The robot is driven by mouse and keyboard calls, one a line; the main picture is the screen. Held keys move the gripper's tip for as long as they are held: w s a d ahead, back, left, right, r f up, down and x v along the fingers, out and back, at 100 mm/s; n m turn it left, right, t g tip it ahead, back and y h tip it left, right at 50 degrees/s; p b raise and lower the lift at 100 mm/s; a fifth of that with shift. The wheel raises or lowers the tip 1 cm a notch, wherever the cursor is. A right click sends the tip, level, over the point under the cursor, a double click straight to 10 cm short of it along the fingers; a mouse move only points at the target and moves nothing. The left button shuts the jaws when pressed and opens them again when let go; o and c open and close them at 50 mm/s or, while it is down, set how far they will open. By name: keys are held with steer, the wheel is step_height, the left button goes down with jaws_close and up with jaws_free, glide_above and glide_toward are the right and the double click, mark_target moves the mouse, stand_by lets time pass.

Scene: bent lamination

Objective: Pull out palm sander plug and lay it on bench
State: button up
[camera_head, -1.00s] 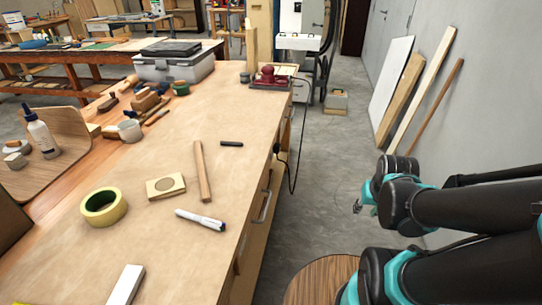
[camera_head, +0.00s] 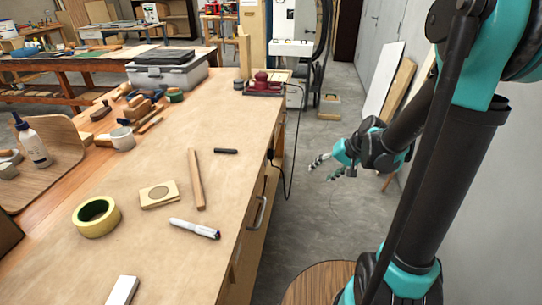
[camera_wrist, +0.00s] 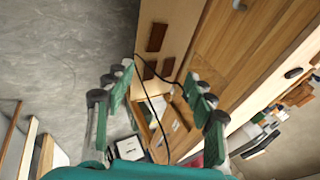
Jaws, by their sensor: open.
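The red palm sander (camera_head: 262,85) sits on the far right corner of the bench (camera_head: 160,265). Its dark cord (camera_head: 291,165) hangs over the bench's right side and loops back up to a small dark plug (camera_head: 270,154) at the bench side. My gripper (camera_head: 323,172) is open and empty, right of the cord and apart from it, over the floor. In the wrist view my open gripper (camera_wrist: 160,78) has the cord (camera_wrist: 148,98) showing between its fingers, farther off. The plug's exact seating is too small to tell.
A marker (camera_head: 194,228), a wooden stick (camera_head: 196,179), yellow tape (camera_head: 96,216) and a short black rod (camera_head: 225,151) lie on the bench. A drawer handle (camera_head: 258,212) sticks out from its side. Boards (camera_head: 385,85) lean on the right wall. Some bench top is clear.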

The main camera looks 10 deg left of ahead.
steer(key=w+a+f+g+y, duration=0.1)
steer(key=w+a+y, duration=0.25)
steer(key=w, duration=0.35)
steer(key=w+a+f+y, duration=0.25)
steer(key=w+a, duration=0.25)
steer(key=w, duration=0.3)
steer(key=g+y, duration=0.1)
steer(key=y, duration=0.4)
glide_toward(271, 154)
steer(key=w+f, duration=0.1)
steer(key=w, duration=0.1)
steer(key=shift+d+f+n+y, duration=0.35)
steer(key=shift+f+y, duration=0.25)
steer(key=shift+f, duration=0.15)
steer(key=shift+a, duration=0.1)
steer(key=a, duration=0.8)
steer(key=shift+w+a, duration=0.2)
steer(key=shift+a, duration=0.2)
jaws_close()
